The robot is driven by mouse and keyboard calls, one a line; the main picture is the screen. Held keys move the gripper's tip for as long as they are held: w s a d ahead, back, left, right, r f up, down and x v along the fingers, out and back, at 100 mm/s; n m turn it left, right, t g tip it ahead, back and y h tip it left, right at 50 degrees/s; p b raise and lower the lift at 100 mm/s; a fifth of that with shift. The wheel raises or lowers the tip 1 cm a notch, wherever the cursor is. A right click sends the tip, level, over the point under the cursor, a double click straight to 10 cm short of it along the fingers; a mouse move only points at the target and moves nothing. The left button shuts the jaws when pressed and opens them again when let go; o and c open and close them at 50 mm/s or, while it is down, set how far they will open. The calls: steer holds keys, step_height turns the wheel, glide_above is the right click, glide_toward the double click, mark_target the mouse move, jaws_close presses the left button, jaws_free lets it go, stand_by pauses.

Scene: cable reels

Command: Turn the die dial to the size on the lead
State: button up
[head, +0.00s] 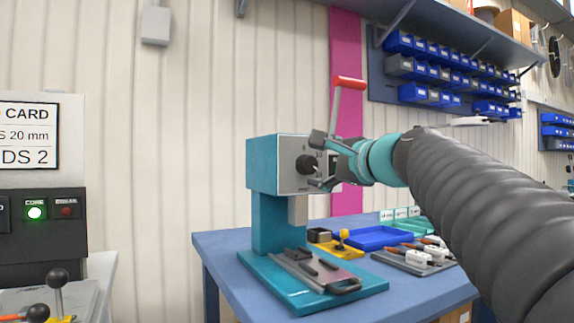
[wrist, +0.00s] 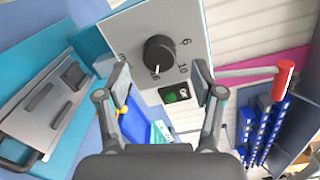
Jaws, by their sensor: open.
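The die dial (head: 306,164) is a round black knob on the pale front face of a teal press (head: 268,165). In the wrist view the dial (wrist: 159,53) is ahead, with a white mark on its lower edge pointing near a number that looks like 16. A 6 and a 10 are printed to its right; a partly hidden marking is to its left. My gripper (head: 322,160) is in front of the press face. In the wrist view my gripper (wrist: 162,82) is open and empty, its fingers apart below the dial, not around it. I cannot make out a lead.
A red-handled lever (head: 348,82) rises from the press beside my gripper. The blue bench (head: 220,248) holds a blue tray (head: 372,238) and tools. A card (head: 27,135) at left reads 20 mm and 2.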

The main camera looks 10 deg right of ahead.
steer(key=v, duration=0.7)
steer(key=shift+s, duration=0.4)
steer(key=shift+d, duration=0.1)
